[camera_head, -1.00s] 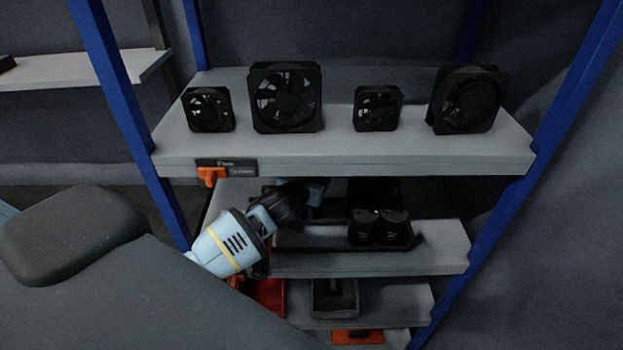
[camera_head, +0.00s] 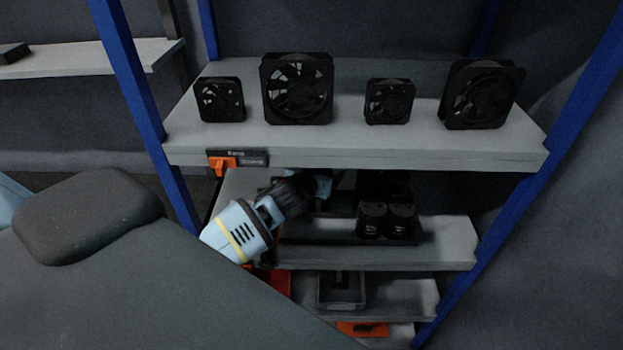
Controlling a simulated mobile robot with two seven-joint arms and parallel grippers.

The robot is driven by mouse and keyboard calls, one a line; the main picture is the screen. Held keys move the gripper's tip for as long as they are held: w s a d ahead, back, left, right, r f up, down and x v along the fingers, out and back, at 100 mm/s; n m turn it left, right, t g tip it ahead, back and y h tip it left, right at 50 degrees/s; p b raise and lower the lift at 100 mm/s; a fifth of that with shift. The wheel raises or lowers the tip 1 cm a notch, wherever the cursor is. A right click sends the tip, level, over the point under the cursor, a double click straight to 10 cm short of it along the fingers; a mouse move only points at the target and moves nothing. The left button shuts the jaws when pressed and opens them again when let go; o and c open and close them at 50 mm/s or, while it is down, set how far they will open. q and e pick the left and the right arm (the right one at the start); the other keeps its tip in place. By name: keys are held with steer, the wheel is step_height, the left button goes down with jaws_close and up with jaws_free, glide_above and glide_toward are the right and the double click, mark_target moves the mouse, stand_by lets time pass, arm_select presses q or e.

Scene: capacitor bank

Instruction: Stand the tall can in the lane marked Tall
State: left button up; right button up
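Two black cans, a left one (camera_head: 371,221) and a right one (camera_head: 402,221), stand side by side on the middle shelf, at the right end of a dark tray (camera_head: 345,239). I cannot tell whether either is the tall can. Dark shapes behind them are too dim to tell apart. No label reading Tall can be made out. My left arm reaches in from the left under the top shelf. A light blue part of what looks like my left gripper (camera_head: 322,184) shows there, left of the cans. Its fingers and anything between them are hidden. My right gripper is out of view.
The top shelf (camera_head: 350,155) holds several black fans and overhangs the middle shelf (camera_head: 440,255), leaving a low gap. Blue posts (camera_head: 137,85) flank the rack. A red bin (camera_head: 279,282) and a grey bin (camera_head: 341,291) sit below. An orange clip (camera_head: 221,164) hangs on the top shelf's edge.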

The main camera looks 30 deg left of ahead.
arm_select(q)
steer(key=v, duration=1.1)
steer(key=shift+s, duration=0.35)
steer(key=shift+f, duration=0.1)
